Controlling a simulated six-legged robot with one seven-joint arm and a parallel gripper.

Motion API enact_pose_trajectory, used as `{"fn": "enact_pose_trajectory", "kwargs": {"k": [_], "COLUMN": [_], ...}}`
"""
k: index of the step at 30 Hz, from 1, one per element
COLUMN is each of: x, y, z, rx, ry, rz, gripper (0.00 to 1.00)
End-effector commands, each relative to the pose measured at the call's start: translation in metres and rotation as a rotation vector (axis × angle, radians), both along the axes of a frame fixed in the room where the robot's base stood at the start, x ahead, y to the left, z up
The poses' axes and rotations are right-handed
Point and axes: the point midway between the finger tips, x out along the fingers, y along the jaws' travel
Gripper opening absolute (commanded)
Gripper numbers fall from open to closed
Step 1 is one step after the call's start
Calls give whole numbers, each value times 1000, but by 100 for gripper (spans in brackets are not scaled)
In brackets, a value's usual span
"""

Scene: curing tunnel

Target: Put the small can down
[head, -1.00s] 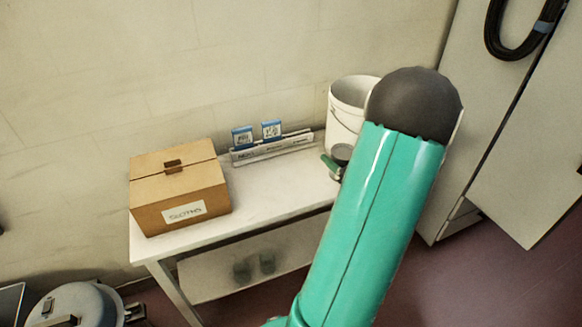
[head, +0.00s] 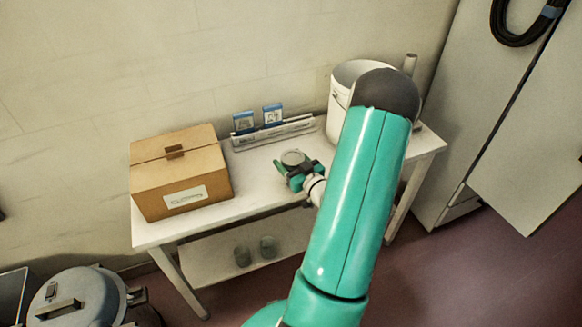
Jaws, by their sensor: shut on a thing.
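My gripper (head: 287,170) is over the middle of the white table (head: 245,200), left of my teal arm. It is shut on the small can (head: 293,158), whose round grey top shows between the jaws. The can looks upright. Its lower part is hidden by the gripper, so I cannot tell whether it touches the table top.
A cardboard box (head: 180,180) stands at the table's left end. A rack (head: 272,135) with two blue-and-white cards is at the back, and a white bucket (head: 343,95) stands right of it. Bare table top lies around the gripper.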

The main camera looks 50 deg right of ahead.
Motion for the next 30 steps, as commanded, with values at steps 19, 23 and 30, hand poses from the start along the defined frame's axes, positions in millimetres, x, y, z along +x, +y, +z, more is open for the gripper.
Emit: {"fn": "enact_pose_trajectory", "kwargs": {"k": [19, 23, 30], "x": [-2, -2, -2], "y": [-1, -1, -1], "z": [-30, -30, -30], "rx": [0, 0, 0], "ry": [1, 1, 1], "rz": [-2, -2, -2], "gripper": [68, 85, 85]}}
